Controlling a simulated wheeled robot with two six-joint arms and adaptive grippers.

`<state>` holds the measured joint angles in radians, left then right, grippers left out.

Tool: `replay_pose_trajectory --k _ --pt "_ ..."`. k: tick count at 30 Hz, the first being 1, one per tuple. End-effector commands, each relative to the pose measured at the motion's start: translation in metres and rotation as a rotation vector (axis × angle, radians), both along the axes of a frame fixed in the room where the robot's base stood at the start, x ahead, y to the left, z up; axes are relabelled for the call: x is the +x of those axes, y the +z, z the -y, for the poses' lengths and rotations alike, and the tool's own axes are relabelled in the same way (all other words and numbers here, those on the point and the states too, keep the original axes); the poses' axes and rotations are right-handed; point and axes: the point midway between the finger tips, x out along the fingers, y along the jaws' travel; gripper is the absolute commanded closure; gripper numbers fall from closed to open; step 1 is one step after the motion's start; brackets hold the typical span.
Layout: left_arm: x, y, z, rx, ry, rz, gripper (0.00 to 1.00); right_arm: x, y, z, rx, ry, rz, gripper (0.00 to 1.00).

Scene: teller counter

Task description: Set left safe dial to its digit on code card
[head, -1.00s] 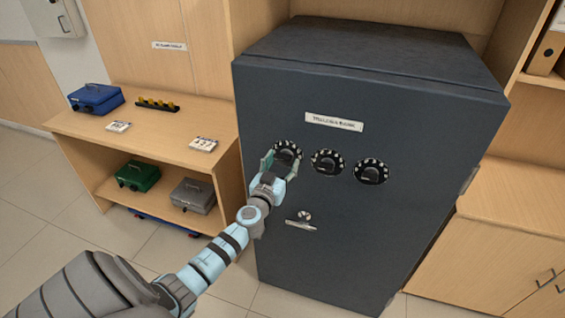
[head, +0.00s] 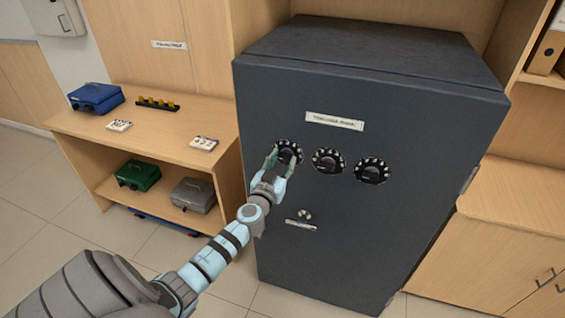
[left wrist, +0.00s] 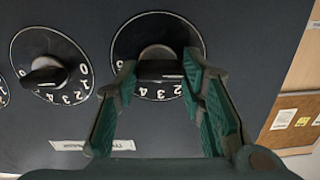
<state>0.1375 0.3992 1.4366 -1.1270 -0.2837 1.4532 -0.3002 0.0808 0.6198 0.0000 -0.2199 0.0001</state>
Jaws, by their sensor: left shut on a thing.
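The left safe dial (head: 289,147) is a black round dial with white digits, the leftmost of three on the dark safe (head: 340,230). My left gripper (head: 279,160) is at it. In the left wrist view the gripper (left wrist: 159,75) has its green fingers on both sides of the dial's black knob (left wrist: 160,70), shut on it. Digits including 2, 3 and 4 show on the dial face (left wrist: 121,50); fingers hide part of it. My right gripper is not in view.
The middle dial (head: 328,161) and right dial (head: 371,171) sit beside the left one. The safe handle (head: 301,225) is below. A blue cash box (head: 96,97) and a black rack (head: 158,104) stand on the wooden counter; green (head: 138,175) and grey (head: 193,195) boxes are below.

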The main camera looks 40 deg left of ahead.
Motion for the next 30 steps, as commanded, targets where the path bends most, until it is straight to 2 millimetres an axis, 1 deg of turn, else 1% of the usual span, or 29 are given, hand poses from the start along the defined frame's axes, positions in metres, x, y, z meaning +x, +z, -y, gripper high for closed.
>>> replay_pose_trajectory --k 8,17,30 --pt "0.0001 -0.0004 0.0000 0.171 -0.001 -0.059 0.91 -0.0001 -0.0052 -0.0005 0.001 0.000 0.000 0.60" --pt "0.0002 0.0006 0.0003 0.436 -0.001 -0.151 0.91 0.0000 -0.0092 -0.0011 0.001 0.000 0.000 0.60" --pt "0.0002 0.0016 0.0006 0.830 0.000 -0.289 0.91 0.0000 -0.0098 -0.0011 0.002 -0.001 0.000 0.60"
